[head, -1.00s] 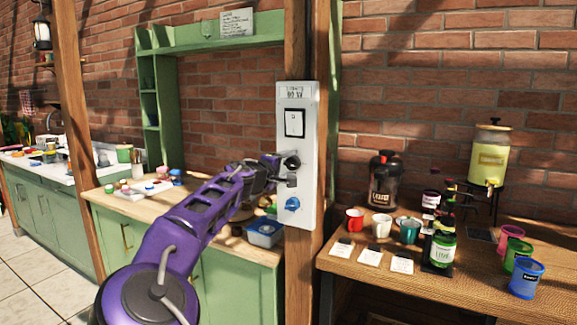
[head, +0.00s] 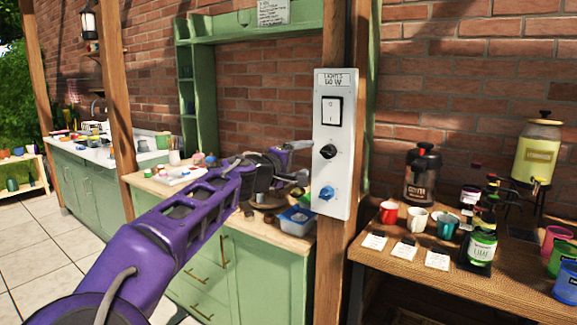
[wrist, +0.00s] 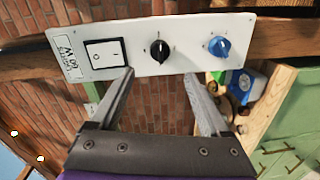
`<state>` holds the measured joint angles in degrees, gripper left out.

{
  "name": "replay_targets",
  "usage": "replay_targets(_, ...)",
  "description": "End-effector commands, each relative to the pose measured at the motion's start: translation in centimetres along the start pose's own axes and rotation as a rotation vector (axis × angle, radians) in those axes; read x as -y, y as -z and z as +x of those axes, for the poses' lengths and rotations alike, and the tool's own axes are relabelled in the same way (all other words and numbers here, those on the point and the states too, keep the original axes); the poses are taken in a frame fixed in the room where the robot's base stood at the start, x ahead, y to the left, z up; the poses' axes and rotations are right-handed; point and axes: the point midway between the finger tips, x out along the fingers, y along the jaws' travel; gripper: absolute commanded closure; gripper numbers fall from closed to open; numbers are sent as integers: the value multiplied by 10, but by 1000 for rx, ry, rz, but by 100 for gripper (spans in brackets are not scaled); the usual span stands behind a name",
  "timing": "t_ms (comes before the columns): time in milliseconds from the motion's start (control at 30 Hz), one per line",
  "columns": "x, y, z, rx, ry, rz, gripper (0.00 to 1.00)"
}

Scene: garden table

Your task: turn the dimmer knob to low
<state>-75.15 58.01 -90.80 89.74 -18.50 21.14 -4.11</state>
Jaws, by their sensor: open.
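A white panel (head: 333,190) marked "LIGHTS 60 W" is fixed upright to a wooden post. It carries a rocker switch (head: 332,112), a black knob (head: 328,151) below it and a blue knob (head: 327,193) at the bottom. No label tells which knob is the dimmer. My gripper (head: 303,161) is open and empty, just left of the panel in the head view. In the wrist view the panel lies sideways. The black knob (wrist: 160,50) shows beyond the gap between my fingertips (wrist: 159,76), apart from them, with a white mark on it. The blue knob (wrist: 219,46) is to its right.
The wooden post (head: 338,250) stands between a green cabinet counter (head: 262,226) on the left and a wooden drinks table (head: 400,262) on the right. A blue tub (head: 296,220) sits on the counter below my gripper. Mugs (head: 417,219) stand on the table.

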Motion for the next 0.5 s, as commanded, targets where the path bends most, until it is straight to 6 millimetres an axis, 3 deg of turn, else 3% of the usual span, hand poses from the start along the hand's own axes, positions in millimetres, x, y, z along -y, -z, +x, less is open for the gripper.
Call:
replay_targets(200,0,0,-42,-3,0,1,20)
replay_targets(500,0,0,-65,1,-1,1,20)
